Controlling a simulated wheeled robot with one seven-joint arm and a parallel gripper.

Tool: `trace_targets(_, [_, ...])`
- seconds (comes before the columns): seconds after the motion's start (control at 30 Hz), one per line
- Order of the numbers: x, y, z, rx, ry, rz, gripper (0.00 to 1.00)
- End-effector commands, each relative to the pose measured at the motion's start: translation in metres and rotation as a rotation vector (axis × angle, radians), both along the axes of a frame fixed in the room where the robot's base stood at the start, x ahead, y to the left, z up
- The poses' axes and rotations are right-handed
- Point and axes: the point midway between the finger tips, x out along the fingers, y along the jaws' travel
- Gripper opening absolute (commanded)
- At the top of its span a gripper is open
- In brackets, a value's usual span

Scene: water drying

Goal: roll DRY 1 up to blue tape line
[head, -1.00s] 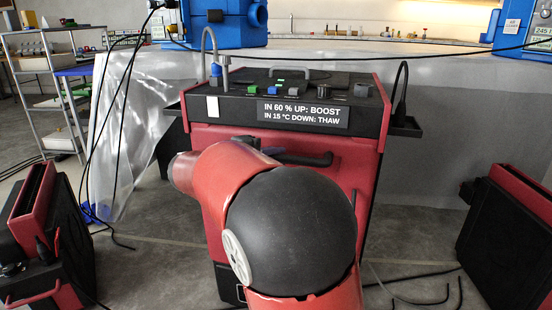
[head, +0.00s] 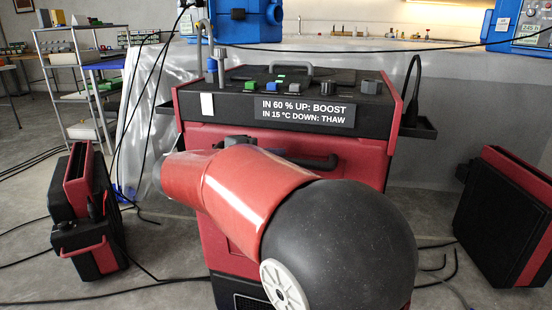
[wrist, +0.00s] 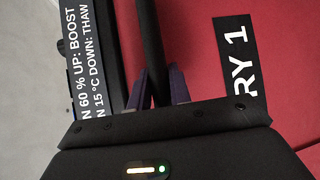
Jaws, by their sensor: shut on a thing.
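DRY 1 (head: 352,148) is a red cabinet with a black control top, upright in the middle of the head view. Its label, partly cut to "RY 1" (wrist: 238,62), shows on the red face in the wrist view. My gripper (wrist: 158,84) is shut on the black handle bar (wrist: 152,35) of DRY 1, one purple finger on each side. The bar (head: 312,161) also shows in the head view across the cabinet's front. My red and black arm covers much of the cabinet's lower front. I see no blue tape line in either view.
A similar red and black unit (head: 88,215) stands at the left, another (head: 505,220) at the right. Black cables (head: 150,288) lie on the grey floor. A translucent sheet (head: 150,100) hangs behind DRY 1. A wire shelf (head: 75,85) stands at the back left.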

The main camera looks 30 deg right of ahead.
Motion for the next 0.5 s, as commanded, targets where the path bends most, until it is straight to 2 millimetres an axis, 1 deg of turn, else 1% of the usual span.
trace_targets(0.03, [-0.0024, 0.0034, -0.0028, 0.002, 0.003, 0.003, 0.0])
trace_targets(0.2, [-0.008, 0.0087, -0.0023, 0.002, 0.003, 0.004, 0.0])
trace_targets(0.5, [-0.0093, 0.01, -0.0017, 0.002, 0.003, 0.004, 0.0])
